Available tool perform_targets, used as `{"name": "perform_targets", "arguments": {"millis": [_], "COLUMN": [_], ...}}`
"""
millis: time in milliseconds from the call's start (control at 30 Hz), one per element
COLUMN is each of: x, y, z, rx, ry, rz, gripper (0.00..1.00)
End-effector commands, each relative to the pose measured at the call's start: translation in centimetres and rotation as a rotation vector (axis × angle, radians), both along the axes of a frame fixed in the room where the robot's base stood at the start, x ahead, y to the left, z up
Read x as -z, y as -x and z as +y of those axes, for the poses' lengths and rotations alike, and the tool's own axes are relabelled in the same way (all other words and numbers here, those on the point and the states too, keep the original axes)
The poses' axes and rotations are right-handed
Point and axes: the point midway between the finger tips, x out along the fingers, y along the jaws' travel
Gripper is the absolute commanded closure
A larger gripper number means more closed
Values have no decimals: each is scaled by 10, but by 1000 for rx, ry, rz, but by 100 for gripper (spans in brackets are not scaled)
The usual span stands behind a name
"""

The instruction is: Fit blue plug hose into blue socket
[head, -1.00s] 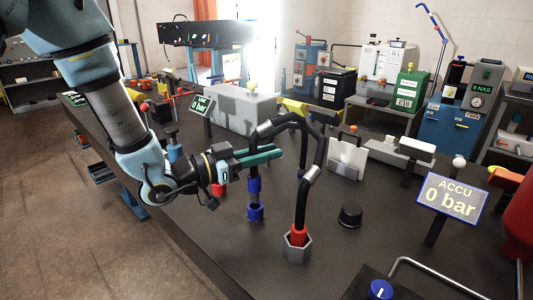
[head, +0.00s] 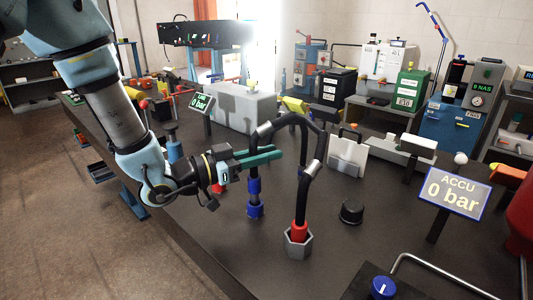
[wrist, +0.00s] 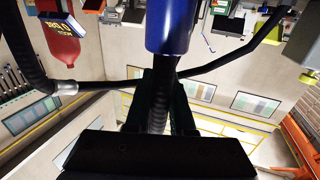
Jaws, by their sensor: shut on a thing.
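My gripper (head: 262,156) has green fingers shut on the black hose just above its blue plug (head: 254,187). The plug hangs upright, pointing down, above the blue socket (head: 255,211) on the dark bench. A narrow darker section shows between plug and socket; I cannot tell whether they touch. In the wrist view the blue plug (wrist: 172,25) is large at the top, beyond the fingers, and hides the socket. The black hose (head: 291,119) arches right from my gripper to a red plug (head: 299,232) standing in a grey hexagonal socket (head: 298,244).
A black knob (head: 351,211) and the ACCU sign reading 0 bar (head: 455,195) stand to the right. A grey block (head: 240,108) and the LINE sign (head: 201,103) stand behind. Bench space between the black knob and the blue socket holds the red-plug hose.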

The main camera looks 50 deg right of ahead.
Motion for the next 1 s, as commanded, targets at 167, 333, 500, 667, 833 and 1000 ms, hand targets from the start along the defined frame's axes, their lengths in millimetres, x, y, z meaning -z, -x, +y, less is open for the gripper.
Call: {"name": "perform_targets", "arguments": {"millis": [167, 333, 500, 667, 833, 1000], "x": [5, 9, 13, 17, 21, 25], "y": [0, 0, 0, 0, 0, 0], "z": [0, 0, 0, 0, 0, 0], "rx": [0, 0, 0, 0, 0, 0], "ry": [1, 1, 1, 1, 1, 1], "rz": [0, 0, 0, 0, 0, 0], "gripper": [100, 100, 100, 100, 100, 100]}}
